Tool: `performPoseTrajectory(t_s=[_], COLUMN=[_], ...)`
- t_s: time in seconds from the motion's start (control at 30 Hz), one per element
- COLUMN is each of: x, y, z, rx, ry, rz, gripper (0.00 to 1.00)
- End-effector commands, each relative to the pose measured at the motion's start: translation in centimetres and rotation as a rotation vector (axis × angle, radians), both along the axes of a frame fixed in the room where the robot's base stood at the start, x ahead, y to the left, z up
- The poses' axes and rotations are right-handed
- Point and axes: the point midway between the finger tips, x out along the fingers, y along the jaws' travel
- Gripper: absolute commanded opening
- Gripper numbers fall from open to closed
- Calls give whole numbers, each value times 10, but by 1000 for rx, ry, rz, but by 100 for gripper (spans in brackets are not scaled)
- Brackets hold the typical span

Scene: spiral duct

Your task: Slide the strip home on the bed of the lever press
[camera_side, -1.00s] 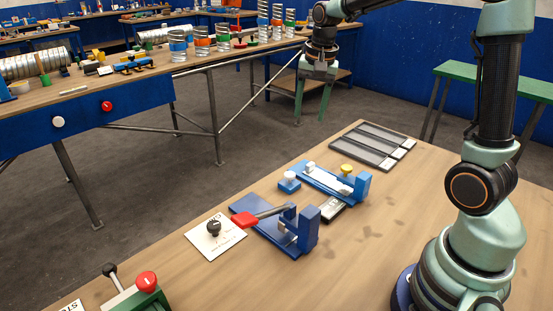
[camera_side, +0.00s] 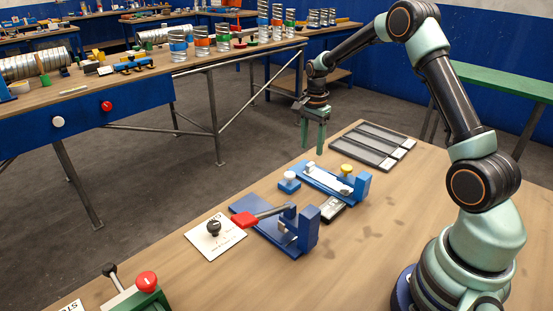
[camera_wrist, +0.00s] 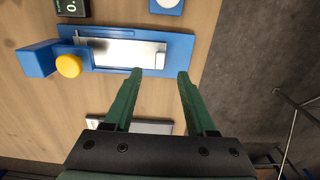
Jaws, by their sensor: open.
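My gripper (camera_side: 312,148) is open and empty, pointing down above the far side of the bench. In the wrist view its green fingers (camera_wrist: 160,72) reach toward the near edge of a blue fixture. A pale metal strip (camera_wrist: 120,53) lies along that fixture's blue bed (camera_wrist: 181,50), with a yellow knob (camera_wrist: 69,66) and a blue block (camera_wrist: 37,60) at its left end. In the side view this fixture's yellow knob (camera_side: 346,170) is at its right end. The lever press (camera_side: 308,230), dark blue with a red handle (camera_side: 245,219), stands nearer the side camera.
A small display box (camera_side: 333,208) sits between the two blue fixtures. A white-topped knob (camera_side: 290,177) stands beside the strip fixture. A dark tray (camera_side: 362,151) lies behind it. A white card (camera_side: 205,240) with a black knob (camera_side: 214,227) lies left of the press.

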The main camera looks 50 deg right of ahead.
Motion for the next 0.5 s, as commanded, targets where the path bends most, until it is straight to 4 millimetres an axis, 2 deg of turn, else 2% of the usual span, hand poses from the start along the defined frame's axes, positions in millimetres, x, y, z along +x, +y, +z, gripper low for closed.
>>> performPoseTrajectory(t_s=[0.03, 0.2, 0.5], x=[-1, -1, 0], y=[1, 1, 0], z=[-10, -37, -60], rx=[2, 1, 0], ry=[5, 3, 1], rz=[1, 1, 2], gripper=[56, 56, 56])
